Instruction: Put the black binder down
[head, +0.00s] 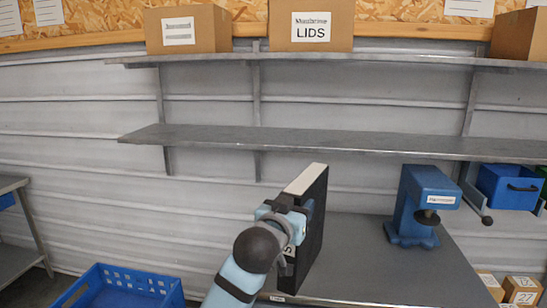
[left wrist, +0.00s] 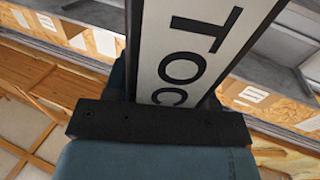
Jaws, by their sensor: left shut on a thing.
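The black binder (head: 314,225) stands upright in the head view, with a pale top edge. My left gripper (head: 287,216) is shut on it at its near side, and my arm covers part of it. In the left wrist view the binder's white spine label (left wrist: 198,45) fills the upper middle and reads "TOC", partly cut off. The grey bench (head: 385,275) lies below and behind the binder. I cannot tell whether the binder's bottom touches the bench. My right gripper is not in view.
A blue machine (head: 422,205) stands on the bench right of the binder. The middle shelf (head: 330,140) above is empty; cardboard boxes (head: 311,25) stand on the top shelf. A blue crate (head: 125,288) is at lower left. A blue bin (head: 508,186) is at far right.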

